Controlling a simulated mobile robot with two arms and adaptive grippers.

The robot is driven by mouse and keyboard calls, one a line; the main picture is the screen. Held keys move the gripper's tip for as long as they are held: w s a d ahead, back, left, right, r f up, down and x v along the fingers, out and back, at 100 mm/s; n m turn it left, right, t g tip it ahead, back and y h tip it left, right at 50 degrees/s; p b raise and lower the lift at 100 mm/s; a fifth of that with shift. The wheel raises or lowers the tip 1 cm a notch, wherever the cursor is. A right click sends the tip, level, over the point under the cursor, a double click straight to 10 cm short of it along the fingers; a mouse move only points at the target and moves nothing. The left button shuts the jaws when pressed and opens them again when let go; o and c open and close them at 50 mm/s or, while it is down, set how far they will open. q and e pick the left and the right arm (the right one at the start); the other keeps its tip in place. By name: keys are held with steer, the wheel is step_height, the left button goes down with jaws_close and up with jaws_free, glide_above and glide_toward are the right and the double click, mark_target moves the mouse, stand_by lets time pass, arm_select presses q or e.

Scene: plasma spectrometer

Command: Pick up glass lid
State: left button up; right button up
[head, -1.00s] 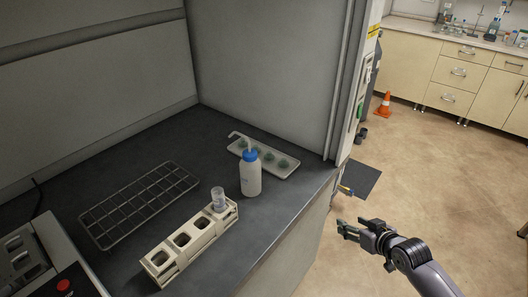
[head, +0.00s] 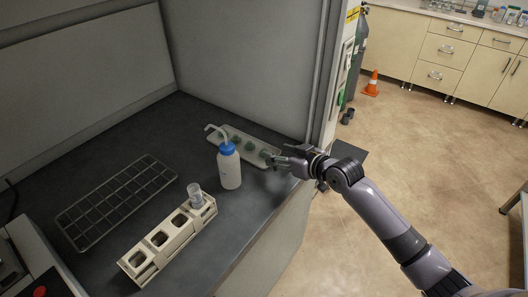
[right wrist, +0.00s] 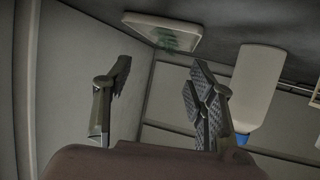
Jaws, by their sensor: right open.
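Several small greenish glass lids (head: 249,147) sit in a row on a white tray (head: 272,151) on the dark bench. My right gripper (head: 275,161) is at the right end of this tray, close to the nearest lid; I cannot tell whether it touches. In the right wrist view the open fingers (right wrist: 160,92) have nothing between them. The tray (right wrist: 150,22) shows beyond the fingers there, with blurred green glass (right wrist: 175,41) on it. My left gripper is not in view.
A white wash bottle with a blue cap (head: 229,166) stands beside the tray, left of my gripper. A beige holder (head: 160,238) with a small cup (head: 195,195) and a wire rack (head: 117,200) are further left. The hood's side wall (head: 300,70) rises behind the tray.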

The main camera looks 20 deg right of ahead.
steer(key=shift+f+p+x, duration=0.2)
steer(key=shift+p+x, duration=0.3)
steer(key=shift+x, duration=2.95)
steer(key=shift+s+d, duration=0.1)
steer(key=shift+s, duration=0.05)
steer(key=shift+c, duration=0.2)
steer(key=c, duration=1)
